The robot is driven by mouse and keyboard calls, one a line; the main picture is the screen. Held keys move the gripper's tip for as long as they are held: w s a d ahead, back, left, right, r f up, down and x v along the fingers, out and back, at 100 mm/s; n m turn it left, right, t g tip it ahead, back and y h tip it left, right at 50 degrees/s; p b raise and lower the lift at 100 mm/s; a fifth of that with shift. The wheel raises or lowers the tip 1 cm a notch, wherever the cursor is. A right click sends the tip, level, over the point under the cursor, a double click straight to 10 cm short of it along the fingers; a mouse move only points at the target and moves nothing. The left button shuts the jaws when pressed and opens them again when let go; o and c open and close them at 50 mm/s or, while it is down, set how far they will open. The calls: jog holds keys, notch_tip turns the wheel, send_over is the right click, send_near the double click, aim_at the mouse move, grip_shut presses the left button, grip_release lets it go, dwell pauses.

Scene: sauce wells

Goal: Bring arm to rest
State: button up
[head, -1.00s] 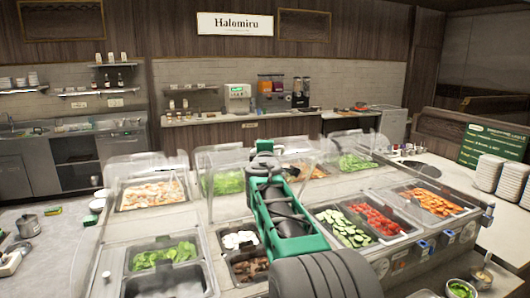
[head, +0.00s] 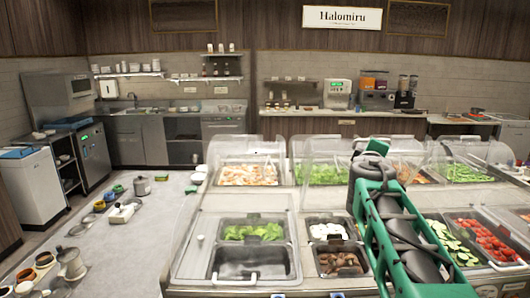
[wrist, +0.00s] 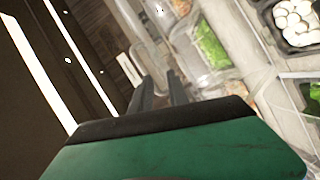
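My green arm (head: 405,235) reaches up over the salad bar (head: 190,240) in the head view. Its far end is near the clear guards, and the fingers cannot be made out there. In the wrist view my gripper (wrist: 160,88) shows two dark fingers with a gap between them. Nothing is seen between the fingers. Pans of food and the wall lie beyond them in that view.
An empty pan (head: 250,262) sits at the front of the bar, below greens (head: 253,232). Clear guards (head: 240,150) stand along the back. Pots and bowls stand on the left counter (head: 150,215).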

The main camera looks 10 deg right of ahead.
jog(key=s+a+f+m+g+y, duration=0.2)
jog(key=s+a+f+m+g, duration=0.15)
jog(key=f, duration=0.45)
jog(key=s+a+f+m+g+y, duration=0.1)
jog(key=s+a+f+m+g, duration=0.2)
jog(key=f, duration=0.6)
jog(key=s+a+f+m+g+y, duration=0.1)
jog(key=s+f+m+y, duration=0.15)
jog(key=s+f, duration=0.4)
jog(key=s+a+f+g+y, duration=0.1)
jog(key=s+a+f, duration=0.25)
jog(key=s, duration=0.25)
jog(key=s+a+f+m+g, duration=0.1)
jog(key=s+a+f+g, duration=0.15)
jog(key=s+a, duration=0.2)
jog(key=s+a+f+g+y, duration=0.1)
jog(key=s+a+f, duration=0.25)
jog(key=s, duration=0.25)
jog(key=s+a+r+n+t, duration=0.1)
jog(key=a+r+t, duration=0.1)
jog(key=a+r, duration=0.2)
jog(key=shift+a+r+n, duration=0.2)
jog(key=shift+r+n, duration=0.1)
jog(key=shift+r, duration=0.2)
jog(key=shift+s, duration=0.1)
